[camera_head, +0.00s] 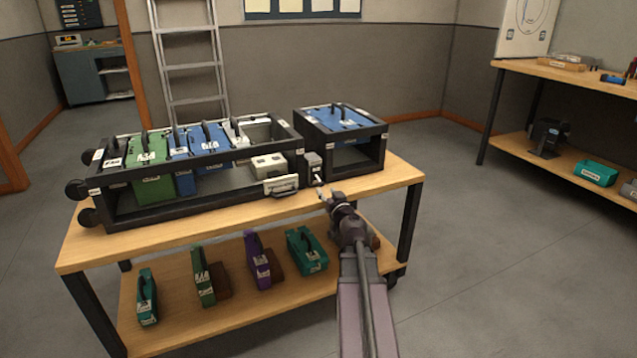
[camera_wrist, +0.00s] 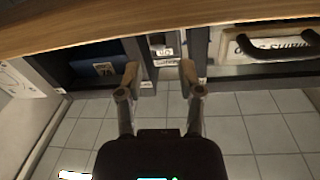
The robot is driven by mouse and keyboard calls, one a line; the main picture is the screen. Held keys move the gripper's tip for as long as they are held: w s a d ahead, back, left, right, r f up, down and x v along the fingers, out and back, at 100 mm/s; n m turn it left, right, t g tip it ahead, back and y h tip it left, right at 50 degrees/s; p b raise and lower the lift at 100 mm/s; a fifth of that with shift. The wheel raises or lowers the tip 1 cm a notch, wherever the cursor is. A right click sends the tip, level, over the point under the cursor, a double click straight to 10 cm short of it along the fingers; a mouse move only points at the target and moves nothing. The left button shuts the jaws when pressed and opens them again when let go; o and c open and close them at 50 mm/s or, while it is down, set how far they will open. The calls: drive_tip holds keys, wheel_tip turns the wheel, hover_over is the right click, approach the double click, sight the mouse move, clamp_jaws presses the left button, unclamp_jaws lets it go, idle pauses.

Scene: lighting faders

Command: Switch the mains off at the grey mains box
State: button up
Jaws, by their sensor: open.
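The small grey mains box (camera_head: 313,160) stands on the table between the long black rack and the smaller rack. A small pale part shows just below its front, too small to tell its switch position. In the wrist view, which looks upside down, the mains box (camera_wrist: 161,42) appears beyond the fingertips, with small labels by it. My gripper (camera_head: 325,194) is just in front of and below the box, near the table's front edge. In the wrist view my gripper (camera_wrist: 159,73) has its two fingers apart with nothing between them. I cannot see contact with the box.
The long black rack (camera_head: 200,212) holds green and blue modules left of the box. The smaller rack (camera_head: 350,157) with a blue module is close on the right. Several cases sit on the lower shelf (camera_head: 235,312).

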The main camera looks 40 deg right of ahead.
sight(321, 185)
drive_tip(key=x, duration=0.7)
drive_tip(key=shift+w, duration=0.2)
clamp_jaws()
